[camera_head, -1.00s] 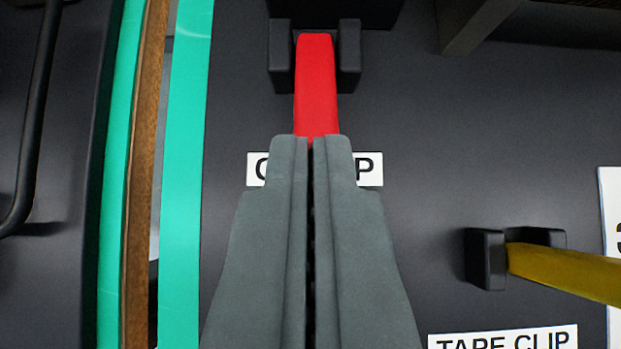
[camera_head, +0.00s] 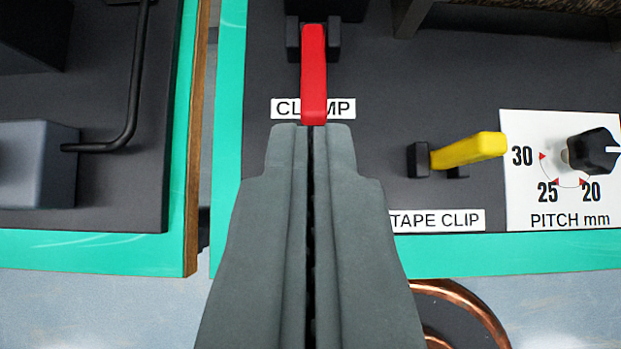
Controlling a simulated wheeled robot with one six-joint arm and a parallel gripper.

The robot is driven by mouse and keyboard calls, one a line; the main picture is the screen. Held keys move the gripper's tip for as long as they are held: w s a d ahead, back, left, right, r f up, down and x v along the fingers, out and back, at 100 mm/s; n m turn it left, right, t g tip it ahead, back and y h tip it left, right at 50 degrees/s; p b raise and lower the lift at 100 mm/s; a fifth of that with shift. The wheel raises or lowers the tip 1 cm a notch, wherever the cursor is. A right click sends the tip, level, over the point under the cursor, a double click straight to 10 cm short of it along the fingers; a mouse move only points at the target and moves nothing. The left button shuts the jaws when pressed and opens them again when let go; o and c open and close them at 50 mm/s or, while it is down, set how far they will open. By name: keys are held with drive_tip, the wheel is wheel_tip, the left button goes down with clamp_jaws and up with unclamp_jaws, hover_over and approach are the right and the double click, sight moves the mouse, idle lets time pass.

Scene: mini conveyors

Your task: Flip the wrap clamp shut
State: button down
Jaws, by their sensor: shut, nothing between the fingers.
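The wrap clamp is a red lever (camera_head: 314,72) in a black bracket (camera_head: 333,38) on a dark panel, at the top centre of the view. The lever points from the bracket down the picture, over the white CLAMP label (camera_head: 342,108), and covers its middle letters. My gripper (camera_head: 311,128) is shut and empty. Its fingertips are just below the lever's free end in the picture. I cannot tell whether they touch it.
To the right are a yellow lever (camera_head: 468,151) marked TAPE CLIP and a black PITCH knob (camera_head: 593,151). A black bent rod (camera_head: 132,90) and a grey block (camera_head: 38,163) are at left. Teal edging (camera_head: 480,260) borders the panel. A copper ring (camera_head: 465,303) lies below.

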drive_tip(key=shift+v, duration=0.9)
drive_tip(key=shift+s+f, duration=0.15)
drive_tip(key=s+d+r+t, duration=0.4)
drive_tip(key=d+r, duration=0.2)
drive_tip(key=d, duration=0.3)
drive_tip(key=s+d+r+t, duration=0.3)
drive_tip(key=d+r, duration=0.3)
drive_tip(key=d, duration=0.4)
drive_tip(key=shift+s+t, duration=0.4)
drive_tip(key=shift+t, duration=0.3)
